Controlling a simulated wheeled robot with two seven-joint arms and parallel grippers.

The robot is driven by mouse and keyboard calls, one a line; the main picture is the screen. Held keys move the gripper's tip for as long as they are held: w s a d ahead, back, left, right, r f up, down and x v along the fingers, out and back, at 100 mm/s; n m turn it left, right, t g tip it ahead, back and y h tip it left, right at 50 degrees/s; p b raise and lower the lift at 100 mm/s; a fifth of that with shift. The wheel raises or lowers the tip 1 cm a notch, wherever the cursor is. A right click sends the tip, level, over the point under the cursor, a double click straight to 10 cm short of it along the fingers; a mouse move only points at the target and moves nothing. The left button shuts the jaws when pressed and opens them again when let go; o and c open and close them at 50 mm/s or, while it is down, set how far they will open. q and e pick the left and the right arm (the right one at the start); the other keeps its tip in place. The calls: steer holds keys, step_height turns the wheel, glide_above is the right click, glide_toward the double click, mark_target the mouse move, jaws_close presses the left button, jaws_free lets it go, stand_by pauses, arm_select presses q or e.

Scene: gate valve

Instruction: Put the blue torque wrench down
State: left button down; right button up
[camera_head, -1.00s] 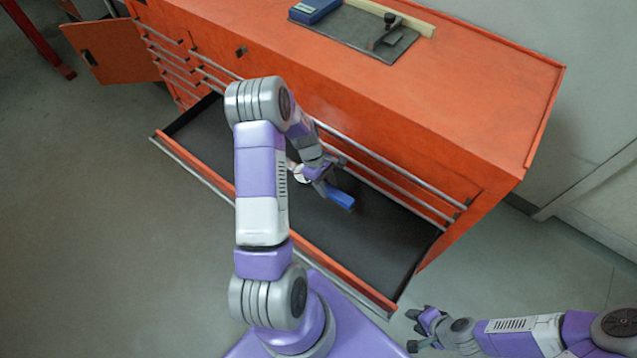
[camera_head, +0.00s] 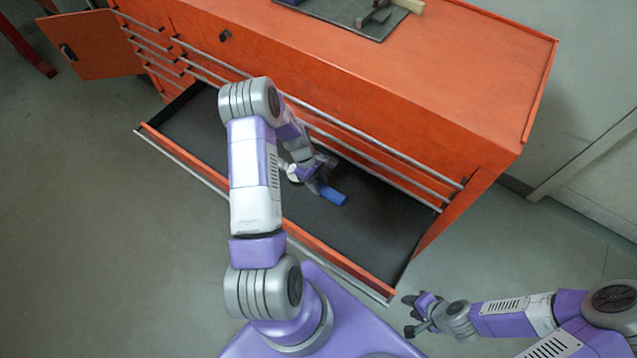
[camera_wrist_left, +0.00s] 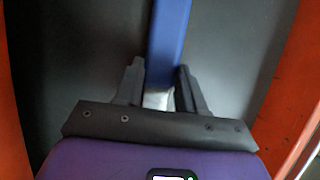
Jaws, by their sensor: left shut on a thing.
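The blue torque wrench (camera_head: 332,196) is in my left gripper (camera_head: 318,182), inside the open drawer (camera_head: 365,225) of the orange cabinet. In the left wrist view the blue handle (camera_wrist_left: 168,45) runs away from between the two dark fingers of the gripper (camera_wrist_left: 160,88), with a pale metal part at the fingers. The gripper is shut on it. The wrench is low over the dark drawer floor; I cannot tell whether it touches. Its other end is mostly hidden by my arm and gripper. My right gripper (camera_head: 412,314) is outside the drawer, over the floor, with its fingers apart and nothing between them.
The orange cabinet top (camera_head: 400,75) carries a dark mat (camera_head: 335,12) with tools at the back. The drawer's front edge (camera_head: 335,256) lies below my left arm. The drawer floor to the right of the wrench is bare. A cabinet door (camera_head: 90,45) stands open at far left.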

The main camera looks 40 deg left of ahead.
arm_select(q)
steer(key=c, duration=0.7)
jaws_free()
steer(key=p+v, duration=0.4)
steer(key=v, duration=0.8)
